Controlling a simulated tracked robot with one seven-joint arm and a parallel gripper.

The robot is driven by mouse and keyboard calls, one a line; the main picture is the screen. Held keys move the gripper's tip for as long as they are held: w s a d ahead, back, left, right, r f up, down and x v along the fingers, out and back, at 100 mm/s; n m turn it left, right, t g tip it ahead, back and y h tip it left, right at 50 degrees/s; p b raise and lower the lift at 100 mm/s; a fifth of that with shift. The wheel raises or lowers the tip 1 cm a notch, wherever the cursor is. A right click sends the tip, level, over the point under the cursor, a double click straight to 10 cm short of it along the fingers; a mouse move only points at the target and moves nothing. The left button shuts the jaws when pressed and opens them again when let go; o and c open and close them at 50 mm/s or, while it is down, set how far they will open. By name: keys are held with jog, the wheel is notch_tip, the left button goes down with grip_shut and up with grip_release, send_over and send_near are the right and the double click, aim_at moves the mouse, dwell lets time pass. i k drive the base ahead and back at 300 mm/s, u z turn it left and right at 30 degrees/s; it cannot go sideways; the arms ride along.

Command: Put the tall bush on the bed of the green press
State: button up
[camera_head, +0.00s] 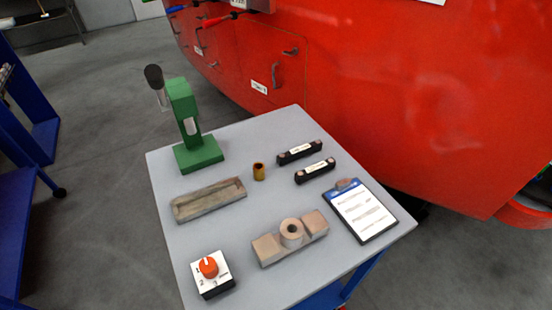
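The green press (190,125) stands upright at the back left of the grey table, with a dark-handled lever at its upper left. Its flat green bed (203,157) shows nothing lying on it. A small brass-coloured bush (259,172), a little taller than wide, stands upright on the table to the right of the press, apart from it. A wider pale ring (291,234) with a dark hole sits in the middle of a beige block (268,250) near the front. I cannot tell for sure which is the tall bush; the brass one looks taller for its width. My gripper is not in view.
The grey table (235,213) also holds a shallow tray (208,200), two black bars (315,171), a clipboard (362,213) and a white box with a red knob (210,272). A red train nosecone (400,90) rises close behind. Table surface around the brass bush is clear.

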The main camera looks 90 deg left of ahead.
aim_at(199, 154)
jog(key=k, duration=2.8)
jog(key=u, duration=1.5)
jog(key=i, duration=1)
jog(key=z, duration=0.05)
